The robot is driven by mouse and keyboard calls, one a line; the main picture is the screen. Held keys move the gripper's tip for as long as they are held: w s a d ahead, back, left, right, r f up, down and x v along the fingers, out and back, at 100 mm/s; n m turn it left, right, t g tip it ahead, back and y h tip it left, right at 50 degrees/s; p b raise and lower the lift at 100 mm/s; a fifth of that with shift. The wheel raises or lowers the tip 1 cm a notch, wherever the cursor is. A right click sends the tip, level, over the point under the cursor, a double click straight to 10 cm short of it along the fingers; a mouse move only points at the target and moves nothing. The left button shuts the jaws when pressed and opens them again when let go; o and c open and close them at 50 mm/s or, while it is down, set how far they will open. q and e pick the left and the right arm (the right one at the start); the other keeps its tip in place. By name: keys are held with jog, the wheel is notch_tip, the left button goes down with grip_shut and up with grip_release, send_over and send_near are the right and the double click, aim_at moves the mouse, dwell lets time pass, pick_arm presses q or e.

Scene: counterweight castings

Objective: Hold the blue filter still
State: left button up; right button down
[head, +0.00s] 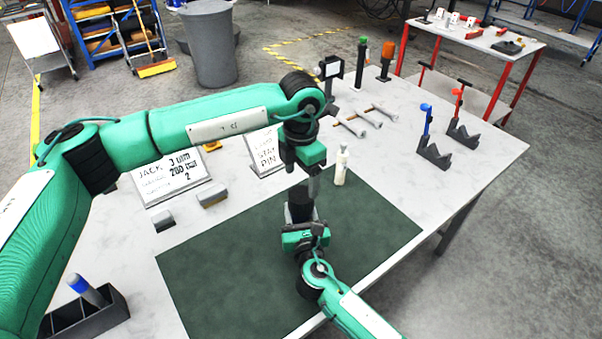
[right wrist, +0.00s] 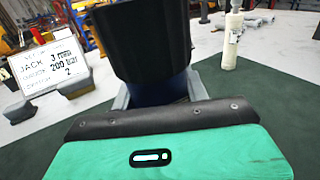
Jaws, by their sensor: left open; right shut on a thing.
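The blue filter (right wrist: 158,93) stands upright between the fingers of my right gripper (right wrist: 160,100), with a wide black upper part (right wrist: 140,42) above its dark blue lower body. In the head view the black upper part (head: 299,196) shows over the green mat, and the blue body is hidden by my right gripper (head: 301,222). My right gripper is shut on it. My left gripper (head: 312,184) is open and points down just above and behind the black part; I cannot tell whether it touches.
A cream bottle (head: 341,166) stands close to the right of my left gripper. Signs (head: 172,178) stand behind the dark green mat (head: 215,265). A black bin (head: 88,312) with a blue-topped cylinder is at front left. Black V-stands (head: 434,156) are at right. The mat's right part is clear.

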aim_at(301, 194)
dwell(0.4)
pick_arm(q)
jog(key=shift+f, duration=4)
jog(key=c, duration=1)
jog(key=o, duration=1.2)
jog(key=shift+r, duration=0.1)
notch_tip(301, 194, up, 12)
jog(key=shift+f, duration=0.1)
